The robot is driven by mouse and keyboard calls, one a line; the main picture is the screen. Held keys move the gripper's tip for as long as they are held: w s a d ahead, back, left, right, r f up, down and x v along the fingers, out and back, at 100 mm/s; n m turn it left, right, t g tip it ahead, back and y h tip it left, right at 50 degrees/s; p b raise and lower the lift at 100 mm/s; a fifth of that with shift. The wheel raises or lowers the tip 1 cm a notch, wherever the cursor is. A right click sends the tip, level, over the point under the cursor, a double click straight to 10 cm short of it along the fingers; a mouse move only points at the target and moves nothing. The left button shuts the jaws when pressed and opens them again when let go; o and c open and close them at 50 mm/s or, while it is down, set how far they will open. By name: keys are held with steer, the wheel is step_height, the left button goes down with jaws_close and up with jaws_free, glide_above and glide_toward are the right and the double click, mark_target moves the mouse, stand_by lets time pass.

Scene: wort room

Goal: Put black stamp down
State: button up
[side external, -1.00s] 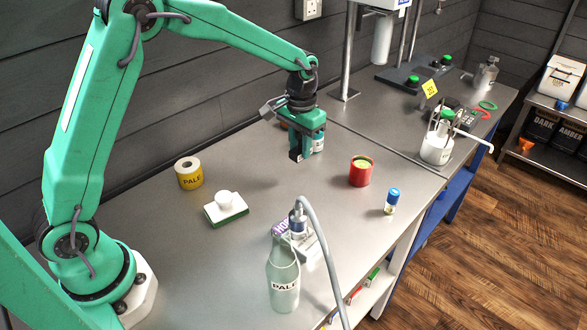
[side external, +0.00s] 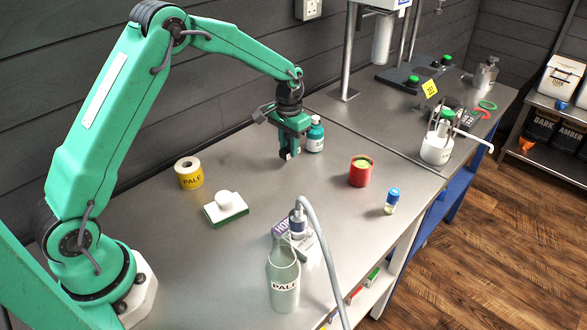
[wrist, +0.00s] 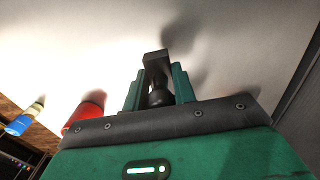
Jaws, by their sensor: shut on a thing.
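The black stamp (wrist: 156,68) is between the two green fingers of my gripper (wrist: 158,85) in the wrist view. Its round handle sits in the jaws and its block end points away from the palm. In the side view my gripper (side external: 290,148) points down, shut on the stamp, close above the steel bench or at it. The fingers mostly hide the stamp there, and I cannot tell whether it touches the bench.
A red cup (side external: 360,171) and a blue-capped vial (side external: 392,201) stand to the right. Bare bench lies between.

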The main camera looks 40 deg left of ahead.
mark_target(289, 149)
steer(key=shift+f, duration=1.55)
steer(key=shift+f, duration=0.1)
steer(key=o, duration=1)
step_height(289, 149, up, 12)
steer(key=shift+r, duration=0.1)
